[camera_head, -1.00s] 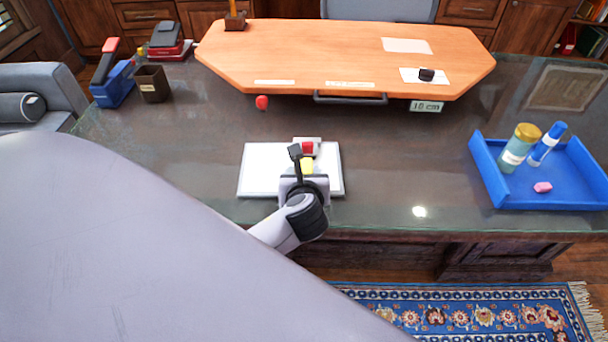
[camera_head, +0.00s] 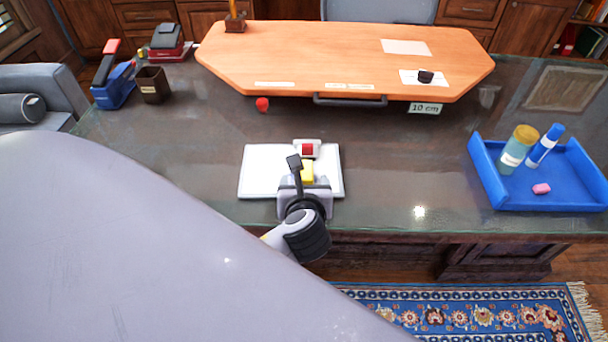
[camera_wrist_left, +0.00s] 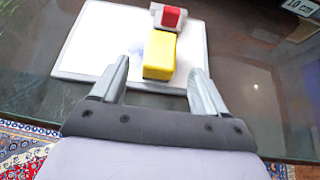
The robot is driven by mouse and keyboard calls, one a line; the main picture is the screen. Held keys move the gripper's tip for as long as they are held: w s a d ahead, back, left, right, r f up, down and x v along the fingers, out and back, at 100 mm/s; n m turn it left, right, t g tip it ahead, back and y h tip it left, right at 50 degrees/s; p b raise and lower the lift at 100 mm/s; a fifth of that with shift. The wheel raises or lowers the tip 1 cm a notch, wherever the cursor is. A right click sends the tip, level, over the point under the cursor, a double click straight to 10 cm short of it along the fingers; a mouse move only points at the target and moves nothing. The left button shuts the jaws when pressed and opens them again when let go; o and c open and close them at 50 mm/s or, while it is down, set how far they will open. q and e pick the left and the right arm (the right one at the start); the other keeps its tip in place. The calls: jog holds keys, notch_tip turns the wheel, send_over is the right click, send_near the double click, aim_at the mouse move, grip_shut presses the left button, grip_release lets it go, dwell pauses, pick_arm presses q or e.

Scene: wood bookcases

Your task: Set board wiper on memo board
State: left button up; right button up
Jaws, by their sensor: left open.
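The white memo board (camera_head: 262,172) lies flat on the glass-topped desk, and it also shows in the left wrist view (camera_wrist_left: 88,50). A yellow block (camera_wrist_left: 160,53), which I take to be the board wiper, lies on the board towards its right side. In the head view the yellow block (camera_head: 307,170) is partly hidden by my left gripper (camera_head: 303,186). My left gripper (camera_wrist_left: 160,72) is open, its fingers apart at the near end of the block and not closed on it. My right gripper is not in view.
A white-and-red item (camera_head: 307,149) sits at the board's far edge, just beyond the yellow block. A blue tray (camera_head: 545,199) with bottles and a pink piece stands right. A wooden drawing board (camera_head: 340,60) is behind. The glass between board and tray is clear.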

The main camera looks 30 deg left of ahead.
pick_arm(q)
jog(key=v, duration=0.7)
jog(key=shift+p, duration=0.3)
jog(key=shift+s, duration=0.1)
jog(key=s+f+n+g+h, duration=0.35)
jog(key=s+n, duration=0.35)
jog(key=n, duration=0.6)
jog(key=s+f+n+g+h, duration=0.3)
jog(key=s+n, duration=0.5)
jog(key=n, duration=0.6)
jog(key=w+d+f+t+h, duration=0.2)
jog(key=w+f+t, duration=0.4)
jog(key=f+t, duration=0.1)
jog(key=shift+w+f+h, duration=0.2)
jog(key=shift+f+h, duration=0.15)
jog(key=shift+f, duration=0.35)
